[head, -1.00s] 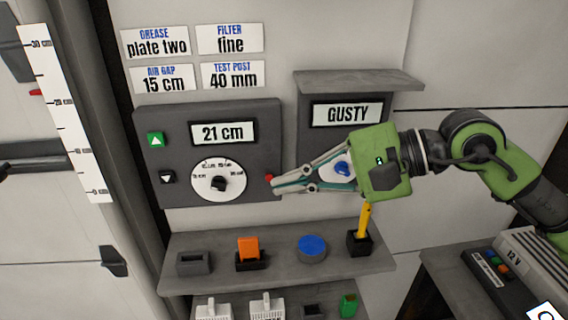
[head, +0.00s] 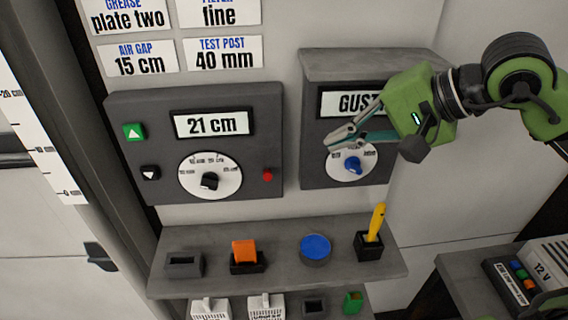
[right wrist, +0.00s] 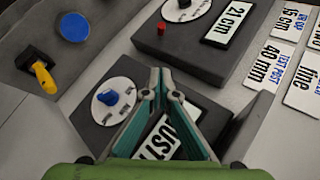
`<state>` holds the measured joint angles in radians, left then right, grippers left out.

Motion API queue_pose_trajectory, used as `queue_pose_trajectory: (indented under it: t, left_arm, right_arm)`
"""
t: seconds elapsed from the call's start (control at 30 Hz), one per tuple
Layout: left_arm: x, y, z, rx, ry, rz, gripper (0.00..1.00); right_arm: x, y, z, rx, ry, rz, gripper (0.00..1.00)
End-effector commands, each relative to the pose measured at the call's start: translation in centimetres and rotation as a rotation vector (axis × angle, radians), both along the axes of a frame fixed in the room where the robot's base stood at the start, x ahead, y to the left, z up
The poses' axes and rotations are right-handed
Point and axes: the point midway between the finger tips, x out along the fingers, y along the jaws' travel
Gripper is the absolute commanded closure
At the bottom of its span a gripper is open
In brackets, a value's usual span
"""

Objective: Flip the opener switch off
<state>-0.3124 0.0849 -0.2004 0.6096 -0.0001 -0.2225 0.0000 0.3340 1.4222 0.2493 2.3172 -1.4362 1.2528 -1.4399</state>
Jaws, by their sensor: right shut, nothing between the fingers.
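No part in view is plainly labelled as the opener switch. The left grey panel (head: 265,110) has a "21 cm" display (head: 212,123), a black dial knob (head: 210,181), a red button (head: 267,175), a green up button (head: 133,131) and a black down button (head: 149,173). The right panel (head: 312,170) has a display (head: 350,102), partly covered by my gripper, and a dial with a blue knob (head: 352,164). My right gripper (head: 332,142) is shut and empty in front of the right panel. In the right wrist view its tips (right wrist: 161,92) appear beside the blue knob (right wrist: 108,97).
A grey surface with a 12 V unit (head: 540,265) stands at lower right. White cards (head: 224,54) hang above.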

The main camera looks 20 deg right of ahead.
Motion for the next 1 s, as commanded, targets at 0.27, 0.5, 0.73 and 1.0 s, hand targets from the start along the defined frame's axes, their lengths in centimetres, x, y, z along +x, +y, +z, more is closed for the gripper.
queue_pose_trajectory:
  t: [0.27,0.5,0.73,1.0]
  left_arm:
    - [1.3,-0.1,2.3,-0.002,-0.019,0.0,0.6]
    - [2.8,-0.7,4.7,-0.01,-0.042,0.001,0.6]
    - [2.2,-0.8,6.6,-0.01,-0.033,0.002,0.6]
    - [1.7,-0.7,8.5,-0.01,-0.025,0.002,0.6]
  right_arm:
    - [1.2,1.0,-0.9,0.003,0.003,0.002,1.0]
    - [3.1,2.5,-2.8,0.005,0.001,0.005,1.0]
    - [5.7,4.2,-5.6,0.009,0.003,0.003,1.0]
    - [6.1,7.0,-7.8,0.004,0.003,0.003,1.0]
